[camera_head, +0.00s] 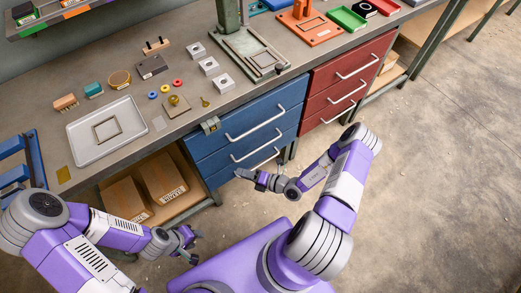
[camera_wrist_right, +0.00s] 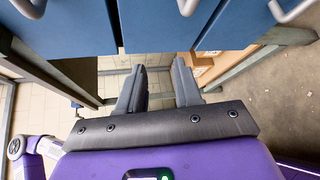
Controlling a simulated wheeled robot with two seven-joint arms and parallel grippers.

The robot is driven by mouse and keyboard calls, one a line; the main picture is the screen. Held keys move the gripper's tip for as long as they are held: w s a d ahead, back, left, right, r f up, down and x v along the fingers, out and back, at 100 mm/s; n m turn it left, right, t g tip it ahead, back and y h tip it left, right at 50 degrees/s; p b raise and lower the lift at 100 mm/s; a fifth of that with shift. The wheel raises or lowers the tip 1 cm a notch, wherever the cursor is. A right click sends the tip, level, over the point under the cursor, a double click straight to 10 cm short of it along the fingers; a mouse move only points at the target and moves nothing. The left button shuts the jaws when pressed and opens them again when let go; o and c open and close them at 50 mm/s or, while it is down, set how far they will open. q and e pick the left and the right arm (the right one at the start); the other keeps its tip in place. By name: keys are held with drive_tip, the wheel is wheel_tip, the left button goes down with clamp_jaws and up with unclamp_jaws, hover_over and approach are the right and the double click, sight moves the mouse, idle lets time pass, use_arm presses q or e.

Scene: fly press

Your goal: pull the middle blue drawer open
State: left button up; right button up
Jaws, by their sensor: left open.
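The blue drawer unit under the bench has three stacked drawers with silver bar handles. The middle blue drawer (camera_head: 214,162) looks shut, and its handle (camera_head: 256,147) is clear of both grippers in the head view. My right gripper (camera_head: 242,175) is in front of the lowest blue drawer, near that drawer's handle (camera_head: 262,164). In the right wrist view my right gripper (camera_wrist_right: 161,82) has its fingers apart with nothing between them. My left gripper (camera_head: 190,243) is open and empty, low at the left, away from the drawers.
A red drawer unit (camera_head: 341,86) stands to the right of the blue one. Cardboard boxes (camera_head: 163,178) sit on a low shelf to the left. A padlock-like item (camera_head: 210,125) is at the top blue drawer's left corner. The floor at right is clear.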

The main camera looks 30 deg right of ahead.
sight(260, 148)
drive_tip(key=w+d+f+m+t+h, duration=0.25)
drive_tip(key=d+m+h, duration=0.6)
drive_tip(key=d, duration=0.45)
drive_tip(key=shift+m+t, duration=0.45)
drive_tip(key=w+b, duration=0.1)
drive_tip(key=w, duration=0.1)
drive_tip(key=w+f+b, duration=0.1)
drive_tip(key=w, duration=0.1)
drive_tip(key=w+f+b, duration=0.1)
drive_tip(key=w, duration=0.2)
drive_tip(key=shift+a+f, duration=0.1)
drive_tip(key=shift+a, duration=0.25)
drive_tip(key=shift+y, duration=0.25)
clamp_jaws()
